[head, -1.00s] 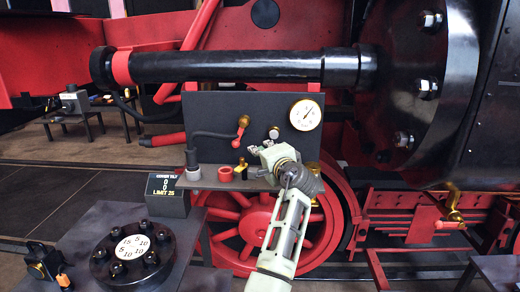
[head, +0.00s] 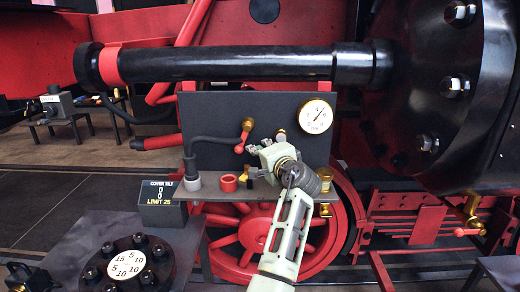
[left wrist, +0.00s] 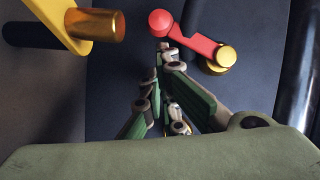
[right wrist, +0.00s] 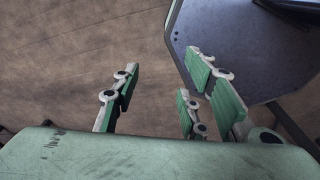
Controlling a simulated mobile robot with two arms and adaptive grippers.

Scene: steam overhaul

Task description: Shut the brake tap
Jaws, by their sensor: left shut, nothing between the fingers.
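A red lever (head: 242,141) on a brass hub sits on the grey upright panel (head: 210,110); I take it to be the brake tap. In the head view it slants down and left from its hub. The left wrist view shows the lever (left wrist: 190,38) with a red knob at its left end and its brass hub at the right. My left gripper (head: 252,147) is shut and empty, just beside the lever's lower end; I cannot tell whether they touch. Its fingertips (left wrist: 165,60) point at the lever. My right gripper (right wrist: 160,85) is open and empty, outside the head view.
A pressure gauge (head: 314,116) is on the panel's right. A yellow part with a brass cylinder (left wrist: 98,25) is close to the left fingers. A flanged cover (head: 128,264) stands at lower left. A dark table (right wrist: 230,35) edges the right wrist view.

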